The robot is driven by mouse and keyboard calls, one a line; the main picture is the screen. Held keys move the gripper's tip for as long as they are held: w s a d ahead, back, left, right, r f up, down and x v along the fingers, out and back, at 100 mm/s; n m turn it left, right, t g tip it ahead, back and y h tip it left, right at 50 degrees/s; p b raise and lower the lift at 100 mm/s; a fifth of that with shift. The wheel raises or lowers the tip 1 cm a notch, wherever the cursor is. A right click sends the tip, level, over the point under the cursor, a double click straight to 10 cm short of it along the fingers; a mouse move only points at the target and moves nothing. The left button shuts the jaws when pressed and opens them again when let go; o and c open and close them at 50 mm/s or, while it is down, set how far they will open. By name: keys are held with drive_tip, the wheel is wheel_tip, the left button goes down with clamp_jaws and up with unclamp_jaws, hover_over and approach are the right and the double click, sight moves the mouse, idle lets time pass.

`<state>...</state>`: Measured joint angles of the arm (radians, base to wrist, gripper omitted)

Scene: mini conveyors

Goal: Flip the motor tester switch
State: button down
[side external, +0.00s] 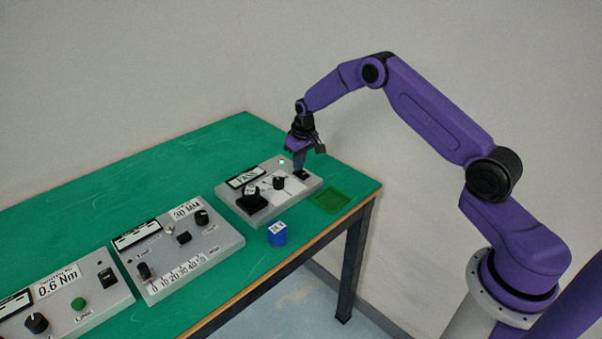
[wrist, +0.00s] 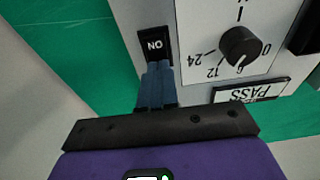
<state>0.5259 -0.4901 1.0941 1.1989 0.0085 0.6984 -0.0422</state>
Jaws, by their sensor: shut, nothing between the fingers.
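The motor tester panel (side external: 233,207) is a light grey box at the right end of the green table. Its black rocker switch (wrist: 155,45) shows the word "ON" in the wrist view; in the side view the switch (side external: 301,175) is at the panel's far right corner. A black dial (wrist: 240,46) with a 0 to 24 scale and a "PASS" display (wrist: 251,91) are beside it. My gripper (wrist: 157,70) is shut and empty, pointing down, with its fingertips at the switch's near edge. I cannot tell whether they touch it. In the side view my gripper (side external: 299,168) is over the switch.
A dark block-shaped fixture (side external: 252,199) sits on the tester's left part. A blue block (side external: 277,234) and a green square tray (side external: 331,200) are near the table's front edge. Two more grey panels (side external: 222,240) (side external: 112,300) stand to the left. The table's back is clear.

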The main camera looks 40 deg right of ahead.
drive_tip(key=shift+f, duration=0.15)
drive_tip(key=shift+r, duration=3.5)
